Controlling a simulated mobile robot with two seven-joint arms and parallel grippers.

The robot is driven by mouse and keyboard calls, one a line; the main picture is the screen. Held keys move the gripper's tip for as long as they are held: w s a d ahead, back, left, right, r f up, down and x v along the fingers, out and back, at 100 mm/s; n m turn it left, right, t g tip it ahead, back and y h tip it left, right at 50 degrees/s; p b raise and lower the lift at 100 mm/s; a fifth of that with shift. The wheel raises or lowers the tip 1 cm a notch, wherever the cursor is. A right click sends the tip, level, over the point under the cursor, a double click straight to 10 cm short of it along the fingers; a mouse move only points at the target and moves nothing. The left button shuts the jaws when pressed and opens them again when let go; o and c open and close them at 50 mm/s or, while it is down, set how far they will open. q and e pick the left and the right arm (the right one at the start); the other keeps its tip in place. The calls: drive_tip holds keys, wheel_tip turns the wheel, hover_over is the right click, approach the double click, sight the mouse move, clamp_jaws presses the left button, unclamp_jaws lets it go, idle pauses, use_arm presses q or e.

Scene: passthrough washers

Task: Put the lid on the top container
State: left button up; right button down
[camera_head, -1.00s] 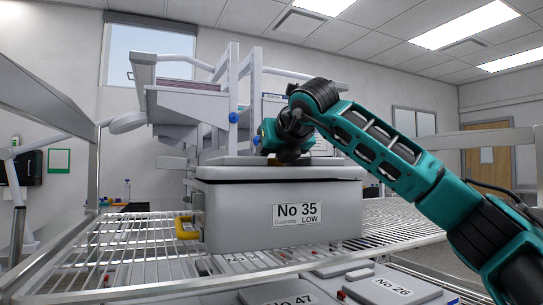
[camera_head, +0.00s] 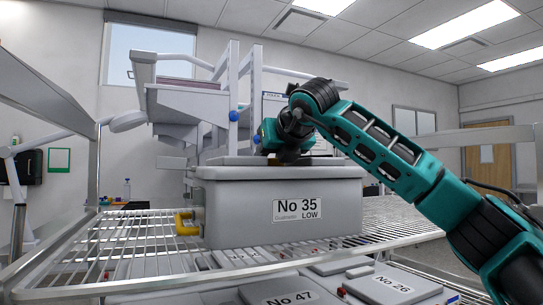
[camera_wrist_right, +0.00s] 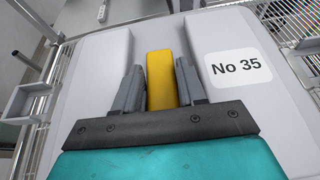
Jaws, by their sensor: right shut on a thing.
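The grey top container (camera_head: 235,213), labelled "No 35 LOW", stands on the upper wire shelf. Its grey lid (camera_head: 215,173) lies over its opening and looks level, with no dark gap seen along the front rim. In the right wrist view the lid (camera_wrist_right: 95,75) carries a "No 35" label and a yellow handle (camera_wrist_right: 161,78) between two raised grey bars. My right gripper (camera_wrist_right: 161,88) is shut on this handle, one finger on each side. In the head view my right gripper (camera_head: 287,156) is on top of the lid, its fingertips partly hidden. My left gripper is not in view.
A yellow handle (camera_head: 187,224) sticks out at the container's left side. The wire shelf (camera_head: 125,240) is clear to the left. Lower containers labelled "No 47" (camera_head: 287,298) and "No 26" (camera_head: 392,286) sit below. A grey washer structure (camera_head: 185,105) stands behind.

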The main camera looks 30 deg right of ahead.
drive_tip(key=shift+f+b, duration=0.3)
drive_tip(key=shift+b, duration=0.1)
idle(0.6)
drive_tip(key=c, duration=0.8)
unclamp_jaws()
drive_tip(key=shift+s, duration=0.1)
drive_tip(key=o, duration=0.4)
drive_tip(key=shift+f, duration=0.3)
drive_tip(key=shift+c, duration=0.2)
drive_tip(key=shift+r+p, duration=2.9)
drive_tip(key=shift+r, duration=0.95)
drive_tip(key=shift+f, duration=0.2)
clamp_jaws()
